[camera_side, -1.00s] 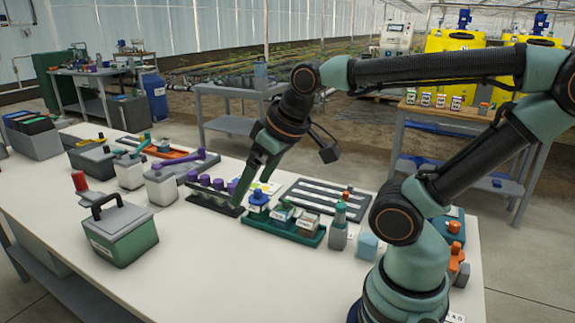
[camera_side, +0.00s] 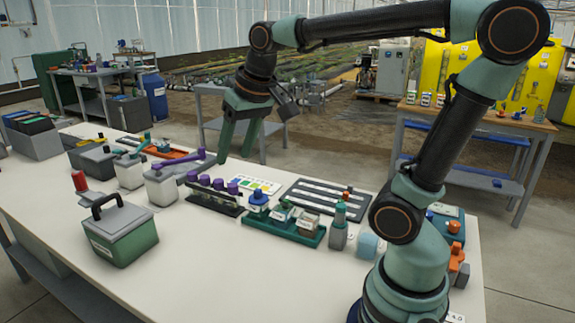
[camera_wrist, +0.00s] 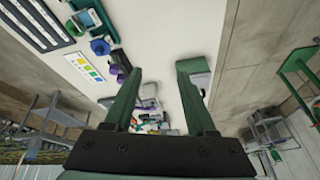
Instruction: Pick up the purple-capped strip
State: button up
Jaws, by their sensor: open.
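The purple-capped strip (camera_side: 219,184) is a row of several clear tubes with purple caps. It stands in a dark rack (camera_side: 213,203) at the middle of the bench's back half. My gripper (camera_side: 233,158) is open and empty, raised above and behind the strip, with its green fingers spread and pointing down. In the wrist view the purple caps (camera_wrist: 114,73) show left of the fingers, partly hidden by the left finger. My gripper (camera_wrist: 159,73) has nothing between its fingertips there.
A colour chart (camera_side: 260,187) and a green tray of bottles (camera_side: 283,226) lie right of the rack. A dark tray with white strips (camera_side: 318,195) is behind them. A purple-handled tool (camera_side: 190,158) is to the left. A green box (camera_side: 120,236) stands in front, with clear bench beside it.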

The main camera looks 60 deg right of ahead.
jog(key=w+d+r+m+g, duration=0.1)
jog(key=w+d+m, duration=0.3)
jog(key=w, duration=0.3)
jog(key=m+g, duration=0.4)
jog(key=m, duration=0.6)
send_over(232, 185)
jog(key=f, duration=1.7)
jog(key=shift+d+f, duration=0.25)
jog(key=shift+f, duration=0.1)
jog(key=shift+a+f, duration=0.2)
jog(key=shift+f, duration=2.45)
grip_shut()
